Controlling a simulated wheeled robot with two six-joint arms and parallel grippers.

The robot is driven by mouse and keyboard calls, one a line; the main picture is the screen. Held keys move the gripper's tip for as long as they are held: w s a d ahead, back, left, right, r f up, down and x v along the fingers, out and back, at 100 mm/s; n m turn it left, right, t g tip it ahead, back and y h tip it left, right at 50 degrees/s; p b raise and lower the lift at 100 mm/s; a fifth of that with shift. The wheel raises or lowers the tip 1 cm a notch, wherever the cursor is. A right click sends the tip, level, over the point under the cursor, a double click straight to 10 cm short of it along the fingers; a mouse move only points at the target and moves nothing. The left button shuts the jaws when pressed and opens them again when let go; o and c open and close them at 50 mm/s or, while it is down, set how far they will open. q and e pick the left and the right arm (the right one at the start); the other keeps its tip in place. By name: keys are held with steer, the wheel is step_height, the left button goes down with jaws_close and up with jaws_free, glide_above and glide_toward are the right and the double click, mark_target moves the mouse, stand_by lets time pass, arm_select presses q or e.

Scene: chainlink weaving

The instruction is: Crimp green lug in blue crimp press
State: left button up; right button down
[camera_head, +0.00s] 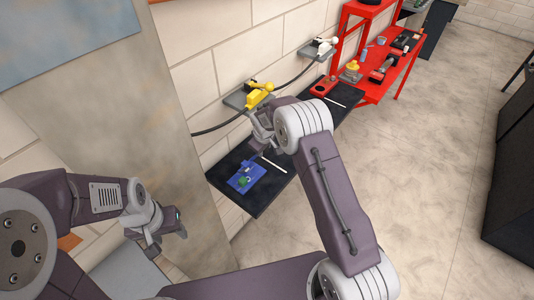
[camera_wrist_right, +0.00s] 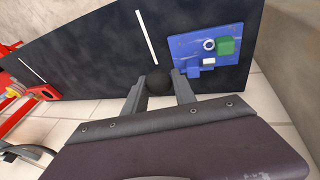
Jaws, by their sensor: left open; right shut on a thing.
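The blue crimp press (camera_head: 236,185) lies flat on a black board below the wall. It also shows at the upper right of the right wrist view (camera_wrist_right: 184,50). A green block (camera_wrist_right: 227,46) sits on it beside a pale ring; I cannot tell whether this block is the green lug. My right gripper (camera_wrist_right: 158,88) is shut on a black round thing (camera_wrist_right: 157,80), apart from the press and to its left in the wrist view. In the head view the arm partly hides this gripper. My left gripper (camera_head: 165,240) is open at the lower left, away from the press.
A yellow clamp (camera_head: 260,92) and a white clamp (camera_head: 319,47) on wall brackets carry a black cable (camera_head: 217,126). White strips mark the black board (camera_head: 262,200). A red bench (camera_head: 384,75) with tools stands beyond.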

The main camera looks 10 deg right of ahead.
steer(key=shift+w+a+r, duration=0.25)
steer(key=shift+w+a, duration=0.1)
steer(key=shift+w, duration=0.1)
steer(key=shift+w+a+r, duration=0.15)
steer(key=shift+w+r, duration=0.05)
steer(key=shift+w, duration=0.05)
steer(key=shift+w+a, duration=0.1)
steer(key=c, duration=1)
jaws_free()
steer(key=shift+c, duration=0.2)
steer(key=shift+f, duration=0.1)
